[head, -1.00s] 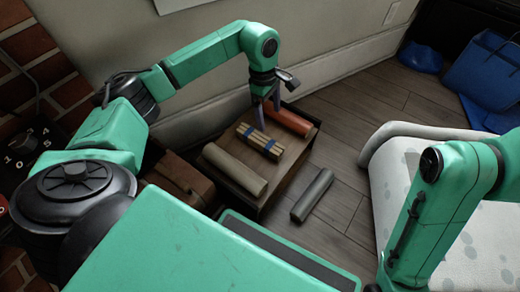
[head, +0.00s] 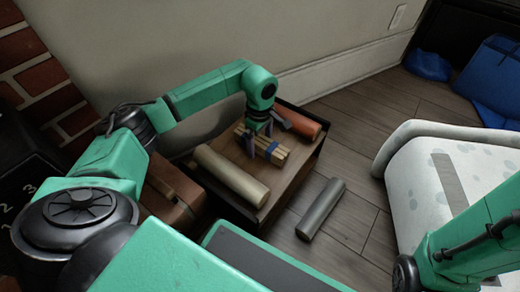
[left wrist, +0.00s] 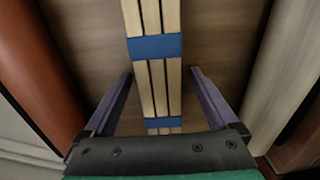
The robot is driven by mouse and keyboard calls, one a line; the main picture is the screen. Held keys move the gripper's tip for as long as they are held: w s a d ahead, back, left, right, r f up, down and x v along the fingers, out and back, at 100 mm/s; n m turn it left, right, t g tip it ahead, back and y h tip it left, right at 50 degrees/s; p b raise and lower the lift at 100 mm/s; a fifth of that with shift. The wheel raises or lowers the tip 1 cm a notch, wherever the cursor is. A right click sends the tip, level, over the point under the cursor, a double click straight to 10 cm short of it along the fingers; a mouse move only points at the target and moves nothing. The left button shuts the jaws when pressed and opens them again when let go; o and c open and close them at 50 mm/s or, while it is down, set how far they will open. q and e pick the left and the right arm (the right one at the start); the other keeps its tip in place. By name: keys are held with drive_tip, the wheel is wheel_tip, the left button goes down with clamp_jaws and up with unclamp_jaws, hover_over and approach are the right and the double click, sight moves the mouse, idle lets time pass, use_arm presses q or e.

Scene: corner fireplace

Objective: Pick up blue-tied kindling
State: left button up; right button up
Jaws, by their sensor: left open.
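The blue-tied kindling (head: 275,154) is a small bundle of pale sticks with blue bands, lying on a brown wooden surface (head: 215,212) like a low box. It also shows in the left wrist view (left wrist: 152,85), running away from the gripper with two blue bands in sight. My left gripper (head: 262,152) is low over the bundle, fingers pointing down. In the left wrist view its two purple-grey fingers (left wrist: 158,85) are open, one on each side of the bundle, with gaps between. My right gripper is out of view; part of my right arm shows.
A beige roll (head: 232,176) lies left of the kindling and an orange-red roll (head: 299,122) beyond it, on the same surface. A grey roll (head: 321,208) lies on the floor. A white spotted seat (head: 415,165) is at the right. Blue bags (head: 490,85) lie at the back right.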

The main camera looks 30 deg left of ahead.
use_arm(q)
drive_tip(key=shift+r, duration=0.2)
clamp_jaws()
